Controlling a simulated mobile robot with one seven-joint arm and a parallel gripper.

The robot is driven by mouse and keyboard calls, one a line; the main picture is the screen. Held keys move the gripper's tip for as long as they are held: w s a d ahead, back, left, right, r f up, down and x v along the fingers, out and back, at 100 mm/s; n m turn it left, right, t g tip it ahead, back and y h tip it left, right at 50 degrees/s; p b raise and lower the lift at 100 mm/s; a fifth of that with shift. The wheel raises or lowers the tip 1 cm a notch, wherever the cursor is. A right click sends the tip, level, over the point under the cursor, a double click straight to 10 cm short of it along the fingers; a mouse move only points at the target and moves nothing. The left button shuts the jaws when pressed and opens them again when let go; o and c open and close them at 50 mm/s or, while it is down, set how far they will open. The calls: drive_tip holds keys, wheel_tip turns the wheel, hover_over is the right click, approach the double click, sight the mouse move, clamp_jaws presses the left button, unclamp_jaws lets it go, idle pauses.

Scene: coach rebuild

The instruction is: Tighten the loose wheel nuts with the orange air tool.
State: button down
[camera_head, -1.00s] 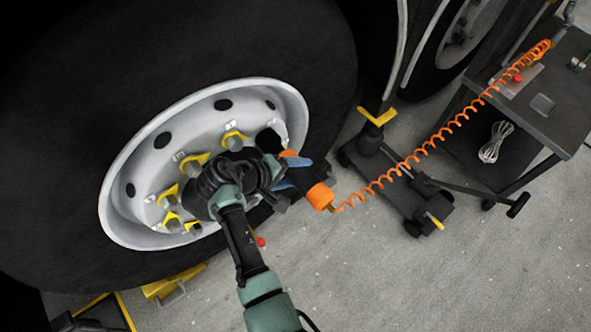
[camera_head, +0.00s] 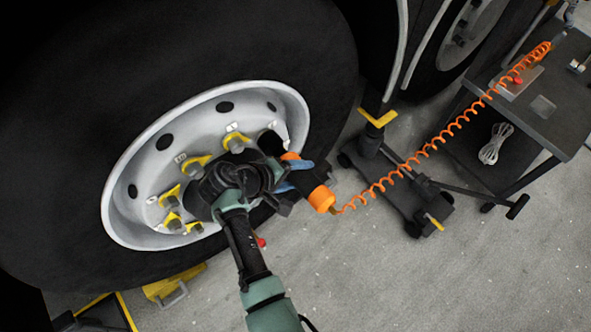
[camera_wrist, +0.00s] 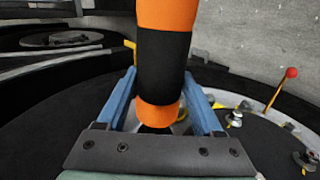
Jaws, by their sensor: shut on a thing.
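The orange and black air tool (camera_head: 321,199) is held in my gripper (camera_head: 297,176), whose blue fingers close around its body. It also shows in the wrist view (camera_wrist: 165,58) between both fingers (camera_wrist: 162,100). Its black nose (camera_head: 270,142) is at the upper right of the pale wheel rim (camera_head: 222,92); whether it sits on a nut I cannot tell. Several wheel nuts with yellow pointers show, such as one at the top (camera_head: 235,142) and one at upper left (camera_head: 193,166). My wrist hides the hub and some nuts.
A coiled orange hose (camera_head: 432,143) runs from the tool to a dark cart (camera_head: 560,105) at upper right. A jack (camera_head: 405,195) with yellow parts stands on the floor right of the tire (camera_head: 60,120). A yellow piece (camera_head: 175,283) lies below the tire. Lower-right floor is clear.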

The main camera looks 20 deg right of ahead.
sight(314, 197)
drive_tip(key=shift+s+d+r+p, duration=0.1)
drive_tip(key=shift+s+d+p, duration=0.3)
drive_tip(key=shift+s+p, duration=0.5)
drive_tip(key=shift+s+d+r+p, duration=0.1)
drive_tip(key=shift+s+d+p, duration=0.3)
drive_tip(key=shift+s+p, duration=0.55)
drive_tip(key=shift+s+d+r+p, duration=0.1)
drive_tip(key=shift+s+d+p, duration=0.4)
drive_tip(key=shift+s, duration=0.65)
drive_tip(key=shift+s+f, duration=0.15)
drive_tip(key=shift+s, duration=0.05)
drive_tip(key=shift+a, duration=0.1)
